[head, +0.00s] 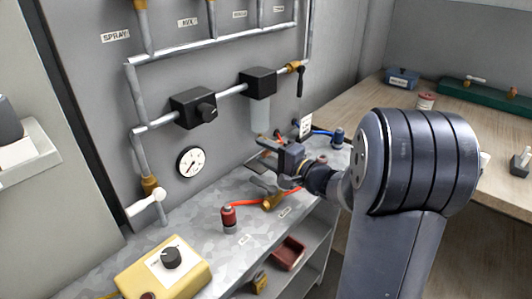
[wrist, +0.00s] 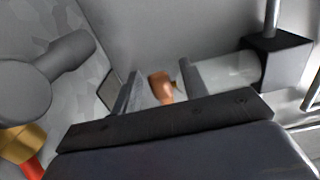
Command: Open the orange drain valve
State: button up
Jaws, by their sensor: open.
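The orange drain valve (wrist: 160,84) shows in the wrist view as a small orange-brown piece between the two fingers of my gripper (wrist: 158,82). The fingers stand apart on either side of it; I cannot tell whether either touches it. In the head view my gripper (head: 263,149) is just below the translucent bowl (head: 260,114) that hangs under a black block (head: 258,83) on the pipe. The valve is hard to make out there, as my gripper and wrist are close to it.
A metal bench (head: 200,219) lies below, with a red-topped bottle (head: 228,219) and a brass fitting (head: 272,201) on an orange hose. A gauge (head: 190,162) and a black regulator (head: 193,107) are on the wall panel. A wooden table (head: 460,115) stands at right.

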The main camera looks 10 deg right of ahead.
jog(key=shift+c, duration=0.2)
grip_shut()
